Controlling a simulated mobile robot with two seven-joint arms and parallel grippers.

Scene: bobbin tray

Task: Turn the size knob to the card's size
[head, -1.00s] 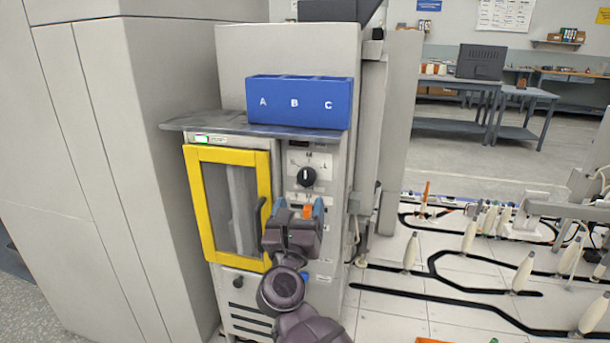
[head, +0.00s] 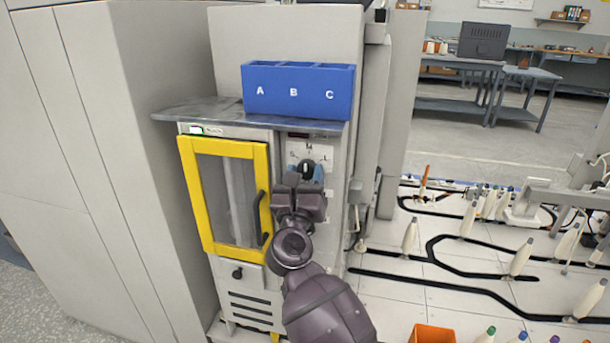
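The size knob (head: 306,167) is a round black knob with a white pointer mark, on a pale panel (head: 323,153) with letters, right of the yellow-framed door. The letter M shows above it; the others are partly covered. My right gripper (head: 305,178) is just below and in front of the knob, its blue-tipped fingers apart on either side of the knob's lower part. Whether they touch it I cannot tell. No card can be made out. My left gripper is not in view.
A yellow-framed door (head: 187,190) with a dark handle is left of my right arm. A metal shelf (head: 180,113) juts out above, bearing a blue bin (head: 298,105) marked A, B, C. An orange box (head: 432,333) and several bobbins stand at the right.

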